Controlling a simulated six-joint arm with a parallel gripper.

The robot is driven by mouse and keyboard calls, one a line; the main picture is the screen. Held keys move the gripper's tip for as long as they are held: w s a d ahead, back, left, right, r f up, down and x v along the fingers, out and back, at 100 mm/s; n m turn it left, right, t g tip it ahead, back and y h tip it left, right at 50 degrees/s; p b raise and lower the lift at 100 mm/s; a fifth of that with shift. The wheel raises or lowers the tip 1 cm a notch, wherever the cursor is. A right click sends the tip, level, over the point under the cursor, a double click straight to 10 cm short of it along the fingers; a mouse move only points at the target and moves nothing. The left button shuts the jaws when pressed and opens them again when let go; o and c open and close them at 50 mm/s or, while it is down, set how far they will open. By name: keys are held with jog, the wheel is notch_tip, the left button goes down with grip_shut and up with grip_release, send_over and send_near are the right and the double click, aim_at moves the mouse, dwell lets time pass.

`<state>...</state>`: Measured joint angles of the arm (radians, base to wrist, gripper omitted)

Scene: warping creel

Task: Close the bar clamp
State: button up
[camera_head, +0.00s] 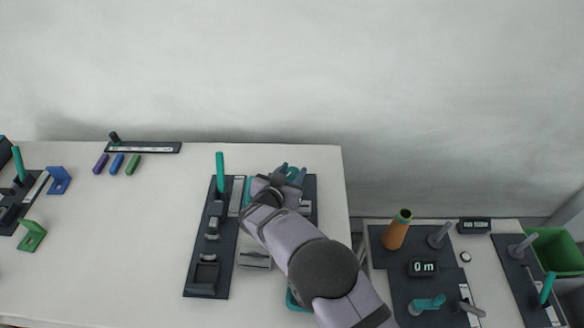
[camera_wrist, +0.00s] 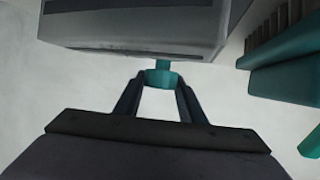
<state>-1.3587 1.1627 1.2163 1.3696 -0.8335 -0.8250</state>
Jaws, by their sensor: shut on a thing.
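In the wrist view, my gripper (camera_wrist: 161,80) has its two fingers closed on a small teal knob (camera_wrist: 162,66). The knob sticks out from under a grey metal block (camera_wrist: 135,25), which I take to be part of the bar clamp. My arm hides most of that panel and the knob. I cannot tell how far the clamp is open.
A dark fixture with an upright teal lever (camera_head: 220,172) stands left of my arm. A grey block (camera_head: 255,259) lies near my forearm. A ribbed teal part (camera_wrist: 290,65) is at the wrist view's right.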

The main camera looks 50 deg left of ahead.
jog(key=shift+f+m+t+h+b, duration=0.2)
jog(key=shift+m+t+h+b, duration=0.3)
jog(key=shift+m+h+b, duration=0.95)
jog(key=shift+b, duration=0.9)
jog(key=shift+m+h+b, duration=0.35)
jog(key=shift+h+b, duration=0.2)
jog(key=shift+b, duration=0.35)
jog(key=shift+r+m+t+h+b, duration=0.25)
jog(key=shift+m+t+h+b, duration=0.05)
jog(key=shift+b, duration=0.3)
jog(key=o, duration=1)
jog(key=shift+b+v, duration=0.5)
jog(key=shift+v, duration=3.15)
